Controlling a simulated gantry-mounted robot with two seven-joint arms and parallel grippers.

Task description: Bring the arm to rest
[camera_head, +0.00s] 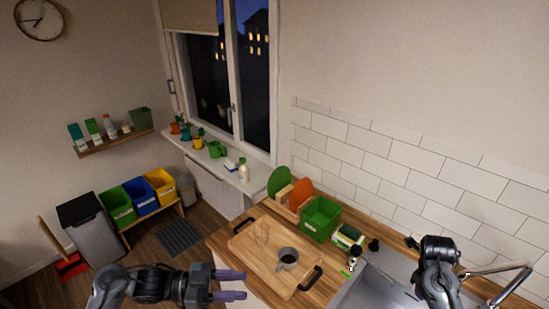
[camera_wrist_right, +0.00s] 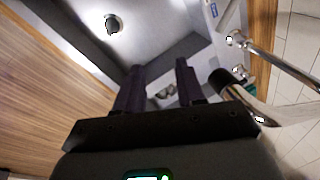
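My left gripper (camera_head: 238,285) comes in from the bottom left of the head view. Its two purple fingers point right, apart, with nothing between them. It is at the front left of the wooden tray, clear of the mug as seen in the picture. My right arm is at the right of the head view, over the sink area; its fingers are hidden there. In the right wrist view my right gripper (camera_wrist_right: 160,67) has its two dark fingers apart with nothing held, above the grey sink (camera_wrist_right: 190,50).
A wooden tray (camera_head: 250,262) with black handles holds a dark mug (camera_head: 287,259). A green crate (camera_head: 321,219) stands behind it. A metal tap (camera_head: 500,268) is close to my right arm, and its curved spout (camera_wrist_right: 245,95) is near the right fingers.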

